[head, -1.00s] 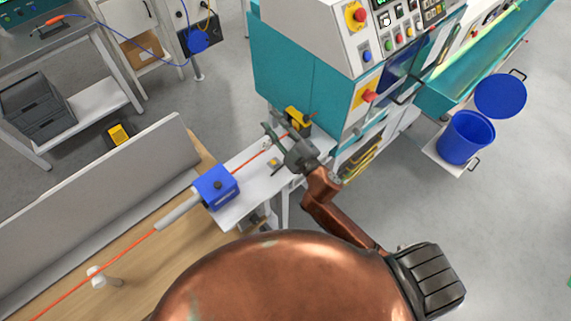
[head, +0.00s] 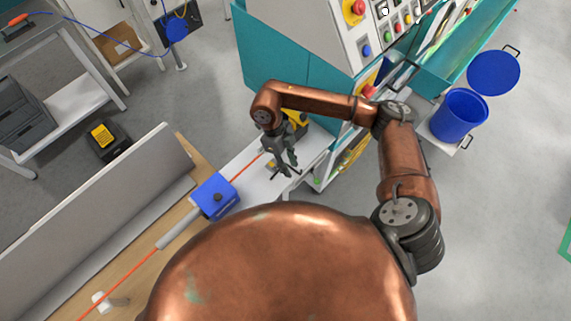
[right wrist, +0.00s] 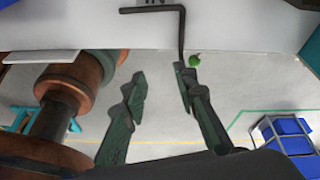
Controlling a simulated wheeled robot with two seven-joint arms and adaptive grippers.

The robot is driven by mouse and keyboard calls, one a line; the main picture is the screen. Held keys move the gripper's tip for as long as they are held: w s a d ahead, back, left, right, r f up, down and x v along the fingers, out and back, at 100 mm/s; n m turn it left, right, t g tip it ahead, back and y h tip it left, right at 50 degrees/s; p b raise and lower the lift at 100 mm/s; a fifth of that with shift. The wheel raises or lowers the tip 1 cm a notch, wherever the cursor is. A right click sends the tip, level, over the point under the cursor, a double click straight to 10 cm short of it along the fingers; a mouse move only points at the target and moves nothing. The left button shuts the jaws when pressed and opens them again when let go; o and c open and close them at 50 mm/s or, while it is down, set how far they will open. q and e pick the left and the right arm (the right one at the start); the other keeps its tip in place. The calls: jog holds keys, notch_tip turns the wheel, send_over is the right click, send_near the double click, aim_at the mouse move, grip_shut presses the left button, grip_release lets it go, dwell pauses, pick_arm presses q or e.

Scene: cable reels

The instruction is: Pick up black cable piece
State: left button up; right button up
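A thin black bent piece (right wrist: 182,28), which looks like the black cable piece, shows at the top of the right wrist view. It has an L-shaped bend and lies against a white surface, its lower end hanging close to one fingertip. My right gripper (right wrist: 160,78) is open, with nothing between its fingers. In the head view my right gripper (head: 286,170) points down over the white machine shelf (head: 258,192). The black piece is small and hard to make out there. I cannot tell whether a finger touches it. My left gripper is not in view.
An orange cable (head: 130,277) runs through a blue box (head: 215,196) towards the shelf. A yellow part (head: 297,122) stands behind my gripper, by the teal machine (head: 300,72). A blue bin (head: 460,115) is at the right. Open floor lies at the lower right.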

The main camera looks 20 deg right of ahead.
aim_at(301, 174)
jog(key=d, duration=0.1)
jog(key=d+f+h, duration=0.1)
jog(key=d, duration=0.1)
jog(key=shift+w+f+p, duration=0.1)
jog(key=shift+f+p, duration=0.1)
jog(key=shift+p, duration=0.1)
jog(key=x, duration=0.1)
jog(key=p+x, duration=0.1)
jog(key=x, duration=0.2)
jog(key=shift+w+f+p, duration=0.2)
jog(key=shift+p, duration=0.2)
jog(key=shift+s+d+f, duration=0.15)
jog(key=shift+d+f, duration=0.05)
jog(key=shift+f, duration=0.3)
jog(key=shift+c, duration=0.7)
grip_shut()
